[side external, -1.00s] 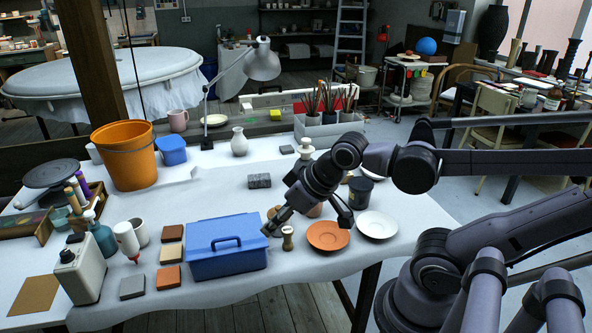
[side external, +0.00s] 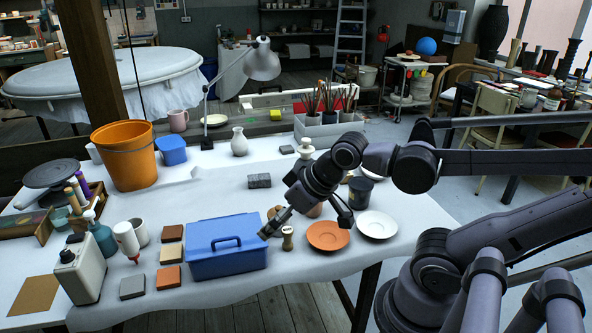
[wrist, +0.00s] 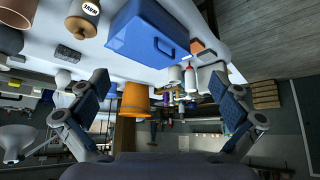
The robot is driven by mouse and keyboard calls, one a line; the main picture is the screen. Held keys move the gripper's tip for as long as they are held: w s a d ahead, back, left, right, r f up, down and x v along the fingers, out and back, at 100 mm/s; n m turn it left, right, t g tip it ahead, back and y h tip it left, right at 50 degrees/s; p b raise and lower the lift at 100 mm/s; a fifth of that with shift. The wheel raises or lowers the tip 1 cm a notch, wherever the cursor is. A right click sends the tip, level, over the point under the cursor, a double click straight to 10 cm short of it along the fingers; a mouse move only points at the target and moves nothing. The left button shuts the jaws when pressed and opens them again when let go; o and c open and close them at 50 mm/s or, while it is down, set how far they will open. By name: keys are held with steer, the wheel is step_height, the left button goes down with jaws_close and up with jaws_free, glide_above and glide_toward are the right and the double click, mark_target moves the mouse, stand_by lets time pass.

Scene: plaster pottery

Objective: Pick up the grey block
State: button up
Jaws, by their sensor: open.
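Two grey pieces fit the name. A speckled grey block (side external: 259,181) lies on the white-covered table behind the blue toolbox. A flat plain grey block (side external: 132,287) lies at the front left, beside an orange-brown block (side external: 168,277). My gripper (side external: 305,228) is open and empty, its fingers spread wide above the table at the toolbox's right end. It is apart from both grey pieces. In the wrist view, both fingers (wrist: 157,80) are spread with nothing between them held.
The blue toolbox (side external: 226,248) stands left of my gripper; it also shows in the wrist view (wrist: 140,38). A small wooden-topped stamp (side external: 287,239), a terracotta saucer (side external: 328,236) and a white plate (side external: 377,225) lie nearby. Free cloth surrounds the speckled block.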

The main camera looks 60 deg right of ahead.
steer(key=w+d+r+m+h, duration=0.15)
steer(key=w+d+r, duration=0.3)
steer(key=w, duration=0.45)
steer(key=m+g+h, duration=0.2)
steer(key=m+g, duration=0.2)
steer(key=m, duration=0.5)
glide_above(259, 177)
steer(key=s+a, duration=0.2)
steer(key=a, duration=0.2)
step_height(259, 177, down, 15)
steer(key=shift+n, duration=0.25)
steer(key=x, duration=0.5)
steer(key=shift+d+f, duration=0.2)
steer(key=shift+d, duration=0.2)
steer(key=shift+s+x, duration=0.15)
steer(key=shift+x, duration=1.25)
steer(key=shift+s+x, duration=0.2)
steer(key=shift+x, duration=1.15)
steer(key=shift+d, duration=0.2)
steer(key=c, duration=1.4)
